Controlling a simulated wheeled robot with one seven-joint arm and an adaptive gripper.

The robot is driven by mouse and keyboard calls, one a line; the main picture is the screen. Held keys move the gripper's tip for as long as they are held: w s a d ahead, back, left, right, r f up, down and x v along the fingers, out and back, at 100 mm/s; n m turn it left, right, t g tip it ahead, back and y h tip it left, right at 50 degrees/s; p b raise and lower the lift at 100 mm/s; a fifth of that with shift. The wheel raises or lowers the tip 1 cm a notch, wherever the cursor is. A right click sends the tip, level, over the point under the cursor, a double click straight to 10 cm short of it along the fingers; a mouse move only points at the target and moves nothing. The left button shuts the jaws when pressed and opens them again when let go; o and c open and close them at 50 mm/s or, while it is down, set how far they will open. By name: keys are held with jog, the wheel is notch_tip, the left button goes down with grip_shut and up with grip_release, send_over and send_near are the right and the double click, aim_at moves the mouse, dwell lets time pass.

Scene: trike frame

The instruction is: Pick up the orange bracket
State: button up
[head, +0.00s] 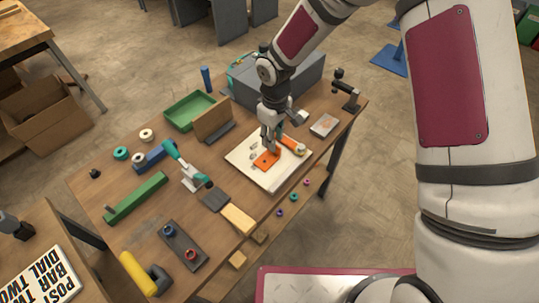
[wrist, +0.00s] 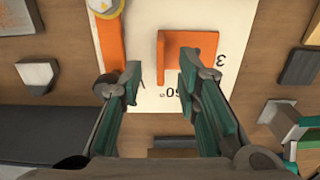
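The orange bracket (head: 266,160) lies on a white printed board (head: 262,179) on the wooden table. In the wrist view the bracket (wrist: 203,43) shows a flat plate with a raised edge along its left side. My gripper (head: 270,146) is over the board, pointing down at the bracket. In the wrist view my gripper (wrist: 160,72) is open. The raised edge lies in the gap between the fingertips, and the right fingertip overlaps the plate in the picture. I cannot tell whether either finger touches it.
A brown upright panel (head: 213,120) and a grey box (head: 300,80) stand behind. Small coloured rings (head: 293,197) and wooden blocks (head: 238,218) lie towards the front.

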aim_at(267, 156)
jog(key=shift+s+f+p, duration=0.1)
jog(key=shift+f+p, duration=0.3)
jog(key=shift+f, duration=1.8)
grip_shut()
